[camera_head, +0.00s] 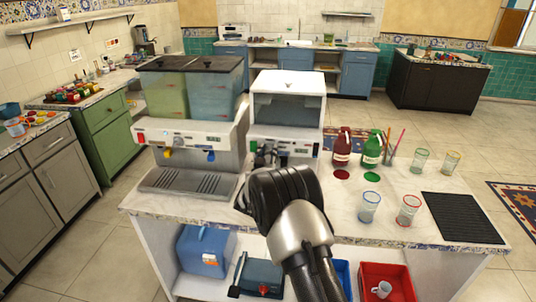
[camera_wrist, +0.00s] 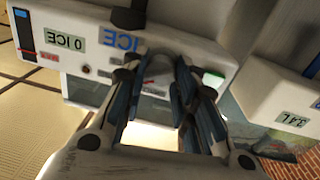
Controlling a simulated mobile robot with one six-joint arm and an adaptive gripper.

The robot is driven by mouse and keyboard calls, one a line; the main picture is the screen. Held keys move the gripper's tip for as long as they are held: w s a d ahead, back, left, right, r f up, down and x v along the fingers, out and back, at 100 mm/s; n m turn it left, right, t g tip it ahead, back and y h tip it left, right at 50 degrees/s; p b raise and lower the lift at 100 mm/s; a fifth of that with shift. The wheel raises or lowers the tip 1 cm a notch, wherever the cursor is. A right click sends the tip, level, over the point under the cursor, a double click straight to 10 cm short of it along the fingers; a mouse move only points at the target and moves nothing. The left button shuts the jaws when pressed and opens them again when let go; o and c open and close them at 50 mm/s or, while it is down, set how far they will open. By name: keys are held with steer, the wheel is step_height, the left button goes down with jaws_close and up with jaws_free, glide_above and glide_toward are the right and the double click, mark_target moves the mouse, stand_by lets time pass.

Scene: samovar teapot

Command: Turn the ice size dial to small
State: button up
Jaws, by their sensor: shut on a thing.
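The white ice machine (camera_head: 287,84) stands on the counter, right of the drink dispenser. Its front panel (camera_wrist: 90,45) shows "ICE" labels, tilted in the wrist view. My gripper (camera_wrist: 158,78) is at this panel, its fingers closed around a small greyish part (camera_wrist: 158,66), which appears to be the dial. The fingers hide most of it, so its pointer and setting cannot be read. In the head view my wrist covers the lower front of the machine, and the fingertips are only partly visible.
The drink dispenser (camera_head: 190,110) with two tanks stands close on the left. Red (camera_head: 342,147) and green (camera_head: 372,150) bottles stand to the right, with several glasses and a black mat (camera_head: 461,217).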

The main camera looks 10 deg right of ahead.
steer(key=n, duration=0.6)
steer(key=shift+t, duration=0.3)
steer(key=n, duration=0.6)
steer(key=shift+f+n+y+p, duration=0.1)
steer(key=shift+n+y+p, duration=0.2)
steer(key=shift+n+y, duration=0.1)
steer(key=o, duration=1)
steer(key=shift+o, duration=0.2)
steer(key=v, duration=1.2)
steer(key=shift+f, duration=0.25)
